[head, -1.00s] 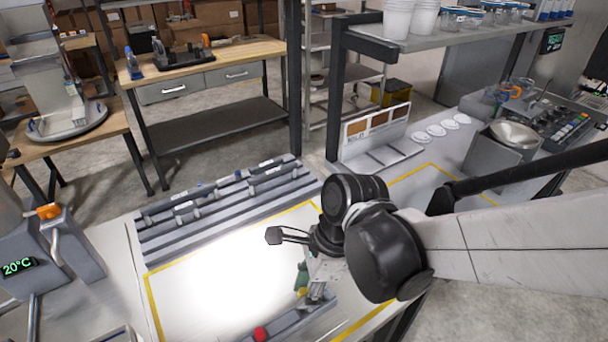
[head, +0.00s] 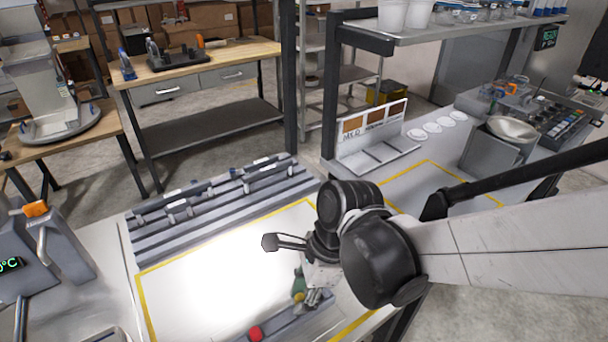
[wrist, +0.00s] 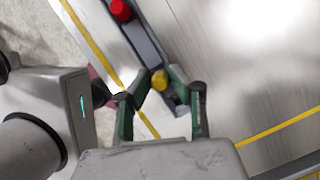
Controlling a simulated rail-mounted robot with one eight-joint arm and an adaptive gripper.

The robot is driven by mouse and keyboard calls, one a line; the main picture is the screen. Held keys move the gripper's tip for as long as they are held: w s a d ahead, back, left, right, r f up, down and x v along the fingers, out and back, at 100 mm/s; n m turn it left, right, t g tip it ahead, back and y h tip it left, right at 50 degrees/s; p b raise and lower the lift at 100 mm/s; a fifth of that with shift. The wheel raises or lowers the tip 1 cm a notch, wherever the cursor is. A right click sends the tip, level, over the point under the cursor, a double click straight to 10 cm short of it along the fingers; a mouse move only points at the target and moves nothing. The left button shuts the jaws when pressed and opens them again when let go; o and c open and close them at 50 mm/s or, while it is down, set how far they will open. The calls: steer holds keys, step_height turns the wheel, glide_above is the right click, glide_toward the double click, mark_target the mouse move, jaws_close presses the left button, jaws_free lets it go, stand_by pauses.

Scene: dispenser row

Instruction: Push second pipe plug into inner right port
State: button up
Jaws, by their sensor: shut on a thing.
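A grey bar-shaped block (head: 284,326) lies on the worktop near the front edge, and it crosses the upper middle of the wrist view (wrist: 146,45). A red plug (head: 256,333) stands on it, and the red plug also shows in the wrist view (wrist: 120,10). A yellow plug (wrist: 159,80) sits farther along the same block, close to its end. My gripper (wrist: 158,82) has green fingers closed around the yellow plug. In the head view my gripper (head: 300,291) is low over the block, and its fingers partly hide the yellow plug. The port openings cannot be made out.
A stepped grey rack (head: 215,209) with several fittings stands at the back left of the worktop. Yellow tape (head: 142,303) borders a bright, clear area.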

steer(key=shift+f+b, duration=0.95)
steer(key=shift+f, duration=0.15)
steer(key=shift+s+d+f, duration=0.1)
steer(key=shift+s+f, duration=0.05)
steer(key=shift+f, duration=0.1)
jaws_close()
steer(key=shift+c, duration=0.4)
jaws_free()
steer(key=shift+f+b, duration=0.15)
steer(key=shift+b, duration=0.35)
steer(key=shift+o, duration=0.9)
steer(key=shift+f, duration=0.2)
steer(key=shift+o, duration=0.2)
steer(key=shift+w, duration=0.2)
steer(key=shift+o, duration=0.6)
steer(key=shift+a+f+b, duration=0.2)
steer(key=shift+f+b, duration=0.1)
steer(key=shift+b, duration=0.3)
